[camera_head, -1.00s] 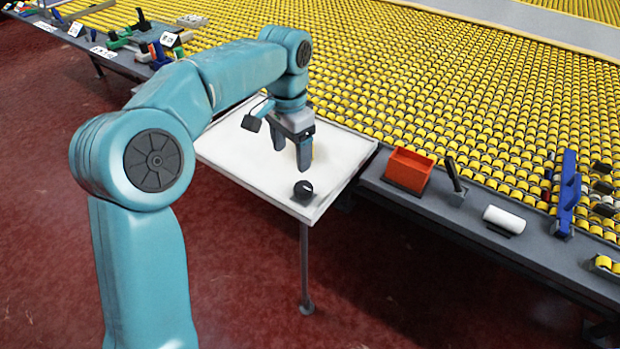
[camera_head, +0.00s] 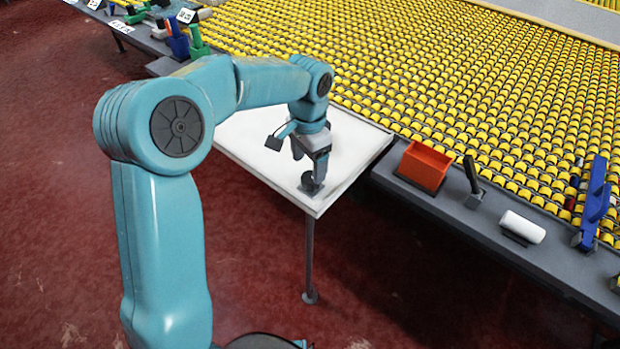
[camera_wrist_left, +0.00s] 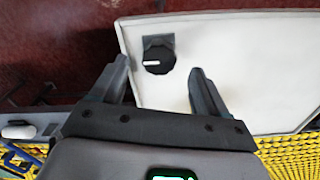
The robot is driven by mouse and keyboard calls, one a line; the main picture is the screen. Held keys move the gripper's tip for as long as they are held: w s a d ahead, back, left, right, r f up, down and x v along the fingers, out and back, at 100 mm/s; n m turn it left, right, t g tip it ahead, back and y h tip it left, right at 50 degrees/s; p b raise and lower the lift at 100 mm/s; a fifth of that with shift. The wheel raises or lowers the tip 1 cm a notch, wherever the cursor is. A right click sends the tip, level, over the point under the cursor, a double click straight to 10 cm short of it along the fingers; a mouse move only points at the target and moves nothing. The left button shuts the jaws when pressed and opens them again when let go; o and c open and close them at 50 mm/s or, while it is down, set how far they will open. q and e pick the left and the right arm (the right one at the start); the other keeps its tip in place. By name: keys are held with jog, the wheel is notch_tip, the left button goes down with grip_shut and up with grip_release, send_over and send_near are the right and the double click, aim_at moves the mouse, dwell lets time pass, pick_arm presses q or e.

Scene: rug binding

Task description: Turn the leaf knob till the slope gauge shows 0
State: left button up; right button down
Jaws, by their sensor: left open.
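The leaf knob (camera_head: 307,182) is a small black round knob on a dark square base, near the front corner of the white table leaf (camera_head: 257,163). In the left wrist view the knob (camera_wrist_left: 158,55) shows a white pointer mark aimed to the left. My left gripper (camera_head: 311,171) is open, fingers pointing down at the knob and partly covering it in the head view. In the left wrist view the knob appears between the spread fingertips (camera_wrist_left: 158,68); I cannot tell whether they touch it. I see no readable slope gauge. My right gripper is out of view.
A grey bench right of the leaf holds an orange bin (camera_head: 424,166), a black-handled tool (camera_head: 472,183), a white roll (camera_head: 522,227) and a blue bracket (camera_head: 594,204). A wide bed of yellow rollers (camera_head: 450,80) lies behind. Red floor is open in front.

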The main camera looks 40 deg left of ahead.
aim_at(310, 177)
pick_arm(q)
jog(key=f, duration=0.5)
jog(key=shift+w, duration=0.25)
jog(key=shift+f, duration=0.35)
jog(key=shift+s, duration=0.25)
jog(key=shift+w+f, duration=0.15)
jog(key=shift+w, duration=0.05)
jog(key=c, duration=1)
jog(key=shift+n, duration=0.4)
